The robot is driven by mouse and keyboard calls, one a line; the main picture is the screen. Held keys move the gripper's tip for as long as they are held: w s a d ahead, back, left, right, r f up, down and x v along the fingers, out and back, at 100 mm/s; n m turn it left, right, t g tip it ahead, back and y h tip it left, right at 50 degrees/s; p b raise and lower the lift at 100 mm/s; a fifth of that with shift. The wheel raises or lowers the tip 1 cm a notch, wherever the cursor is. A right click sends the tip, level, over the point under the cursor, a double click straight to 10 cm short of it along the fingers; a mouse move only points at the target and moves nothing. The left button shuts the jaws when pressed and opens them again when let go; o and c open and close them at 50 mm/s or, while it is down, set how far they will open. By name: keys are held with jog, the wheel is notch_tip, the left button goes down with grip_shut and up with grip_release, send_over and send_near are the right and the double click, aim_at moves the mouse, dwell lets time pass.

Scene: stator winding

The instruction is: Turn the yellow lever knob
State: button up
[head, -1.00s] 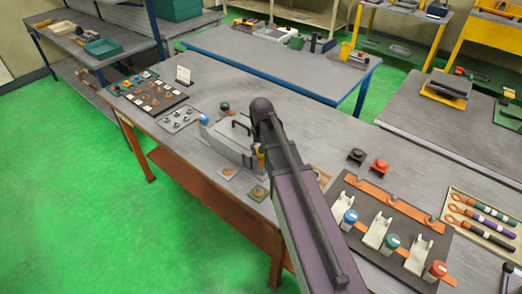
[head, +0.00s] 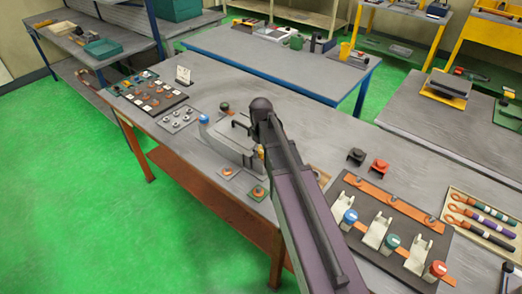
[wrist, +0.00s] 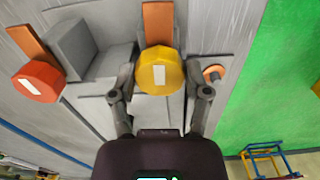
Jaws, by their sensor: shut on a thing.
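The yellow lever knob (wrist: 160,72) is a round yellow cap with a white mark, at the end of a copper-orange bar (wrist: 158,22) in the wrist view. My gripper (wrist: 160,82) has one finger on each side of the knob and is shut on it. In the head view a small part of the yellow knob (head: 261,152) shows beside the grey fixture (head: 228,148) on the bench; my arm (head: 290,185) covers the rest and the fingers.
An orange-red knob (wrist: 38,82) on a similar bar and a grey block (wrist: 78,48) lie left of my gripper in the wrist view. A small plate with a copper piece (wrist: 213,74) is close on the right. A blue knob (head: 204,119) stands at the fixture's far left.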

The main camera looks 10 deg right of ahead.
dwell(0.4)
jog(key=o, duration=1.1)
jog(key=shift+f, duration=0.1)
